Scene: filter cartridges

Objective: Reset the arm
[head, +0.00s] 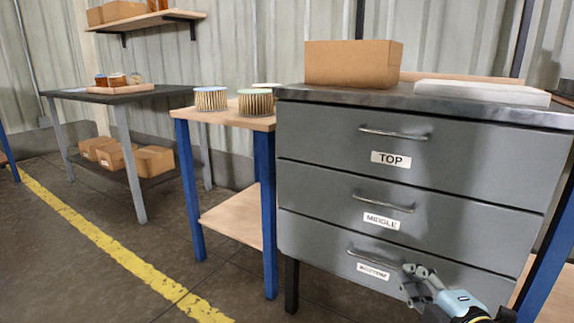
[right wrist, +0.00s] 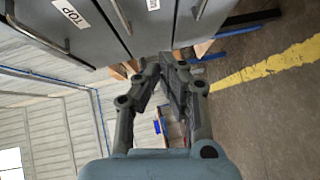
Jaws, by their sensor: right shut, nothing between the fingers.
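My right gripper (head: 418,273) is at the lower right of the head view, in front of the bottom drawer (head: 340,262) of the grey cabinet. In the right wrist view its fingers (right wrist: 166,66) are together and hold nothing. The fingers lie close to the right end of the bottom drawer's handle (head: 368,259); I cannot tell whether they touch it. The middle drawer (head: 310,195) and top drawer (head: 320,135) are above it, and all three look closed. My left gripper is not in view.
A cardboard box (head: 350,63) and a white flat item (head: 482,92) sit on the cabinet. Pleated filter cartridges (head: 256,102) stand on the blue-legged table (head: 232,212) to its left. A dark table (head: 130,95) stands farther left. Floor with a yellow line (head: 100,240) is clear.

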